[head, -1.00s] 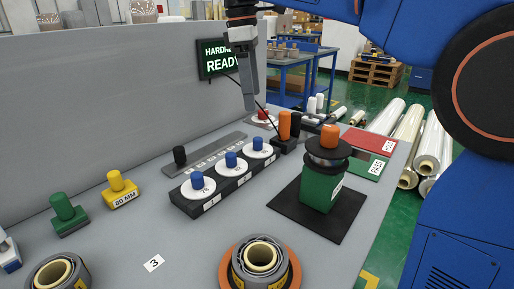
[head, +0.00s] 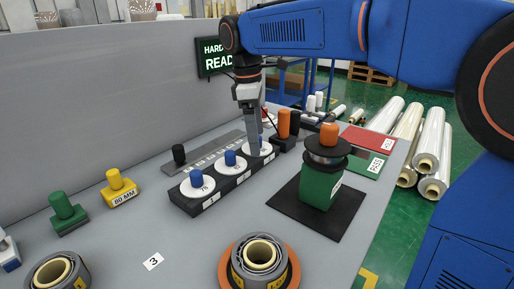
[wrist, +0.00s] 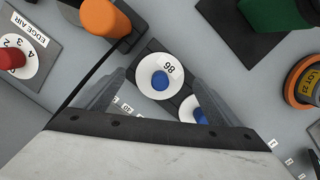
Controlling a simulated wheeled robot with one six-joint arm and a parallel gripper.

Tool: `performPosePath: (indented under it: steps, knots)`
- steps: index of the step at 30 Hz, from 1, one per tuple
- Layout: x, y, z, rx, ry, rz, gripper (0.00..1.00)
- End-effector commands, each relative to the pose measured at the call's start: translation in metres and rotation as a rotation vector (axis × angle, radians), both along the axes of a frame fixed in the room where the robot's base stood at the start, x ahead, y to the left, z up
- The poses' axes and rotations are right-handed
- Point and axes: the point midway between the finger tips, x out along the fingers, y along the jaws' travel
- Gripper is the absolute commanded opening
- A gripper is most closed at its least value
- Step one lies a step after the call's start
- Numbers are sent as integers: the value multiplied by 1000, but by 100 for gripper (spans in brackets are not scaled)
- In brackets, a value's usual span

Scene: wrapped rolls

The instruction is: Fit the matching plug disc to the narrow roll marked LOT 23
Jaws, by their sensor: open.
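Three white plug discs with blue knobs sit in a row on a black rack (head: 215,200): a near disc (head: 197,188), a middle disc (head: 231,164) and a far disc (head: 266,148). My gripper (head: 261,142) is open, pointing down over the far disc, and partly hides its knob. In the wrist view the far disc (wrist: 150,84) lies between the open fingers (wrist: 159,77); its number looks like 86 or 98. The roll marked LOT 23 (wrist: 306,84) shows at the right edge, in an orange ring. It appears to be the front roll (head: 240,265) in the head view.
A green block with a black spool and orange knob (head: 320,180) stands on a black mat to the right. Another roll (head: 58,275), a yellow block (head: 118,190) and a green block (head: 66,214) stand left.

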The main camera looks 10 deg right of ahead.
Motion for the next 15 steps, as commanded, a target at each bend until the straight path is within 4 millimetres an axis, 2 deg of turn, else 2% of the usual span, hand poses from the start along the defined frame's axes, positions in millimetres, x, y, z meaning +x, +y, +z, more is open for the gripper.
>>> performPosePath:
  steps: [4, 11, 12, 15]
  knots:
    - [-1, -2, -11, 0, -1, 0, 88]
    - [0, -2, -12, 1, -1, 0, 88]
    - [0, -2, -12, 1, -1, 0, 83]
    - [0, -2, -12, 1, -1, 0, 59]
